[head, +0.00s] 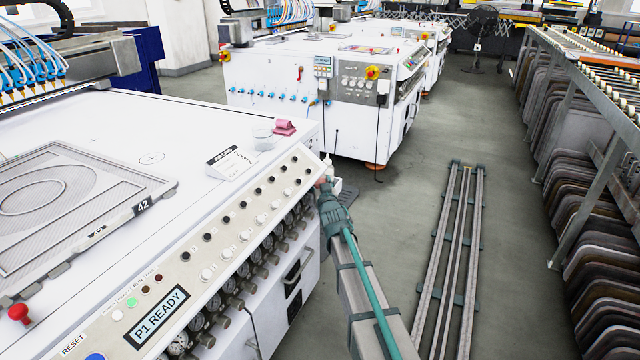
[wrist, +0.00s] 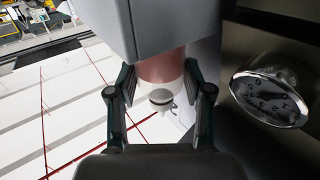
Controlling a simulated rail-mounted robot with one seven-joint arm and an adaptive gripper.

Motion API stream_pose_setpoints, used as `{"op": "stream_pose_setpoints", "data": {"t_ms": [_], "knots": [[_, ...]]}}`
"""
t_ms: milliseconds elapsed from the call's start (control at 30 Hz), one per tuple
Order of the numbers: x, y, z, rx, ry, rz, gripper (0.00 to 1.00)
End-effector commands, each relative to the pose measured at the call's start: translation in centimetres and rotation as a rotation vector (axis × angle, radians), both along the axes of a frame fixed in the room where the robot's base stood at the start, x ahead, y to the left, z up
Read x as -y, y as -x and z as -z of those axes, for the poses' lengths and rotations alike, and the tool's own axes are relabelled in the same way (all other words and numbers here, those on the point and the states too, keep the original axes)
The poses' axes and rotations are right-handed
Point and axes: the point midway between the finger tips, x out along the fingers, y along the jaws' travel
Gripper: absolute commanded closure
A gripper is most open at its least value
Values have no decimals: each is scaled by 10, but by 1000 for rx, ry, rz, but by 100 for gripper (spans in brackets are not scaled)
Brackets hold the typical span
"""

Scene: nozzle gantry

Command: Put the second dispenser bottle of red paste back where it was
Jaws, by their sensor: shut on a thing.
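My gripper (head: 326,192) is at the near side of the white machine's front right corner, low beside its panel. In the wrist view my gripper (wrist: 160,95) is shut on a dispenser bottle (wrist: 161,69) with a translucent reddish body and a white cap. A grey block hides the rest of the bottle in that view. In the head view only a small reddish patch shows at my fingertips. A small white bottle (head: 328,162) and a white holder (head: 336,185) show just beyond my gripper. I cannot tell whether the held bottle touches the holder.
The white machine (head: 285,240) with its button panel and gauges is close on the left. Metal rails (head: 452,260) run along the floor to the right.

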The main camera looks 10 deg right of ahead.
Motion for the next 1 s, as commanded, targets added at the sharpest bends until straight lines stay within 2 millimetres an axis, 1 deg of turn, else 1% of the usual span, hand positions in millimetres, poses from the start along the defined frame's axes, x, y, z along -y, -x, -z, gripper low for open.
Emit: {"op": "stream_pose_setpoints", "data": {"t_ms": [100, 267, 300, 333, 633, 767, 867, 1000], "knots": [[0, 0, -1, 2, -1, 0, 66], [0, 0, 4, 2, -1, 0, 66], [0, 0, 3, 1, -1, 0, 43], [0, 0, 3, 1, -1, 0, 39], [0, 0, 3, 1, -2, 0, 39], [0, 0, -1, 2, -2, 0, 39], [0, 9, -1, 1, -2, 0, 39], [1, 29, -1, 1, -2, 0, 39]]}}
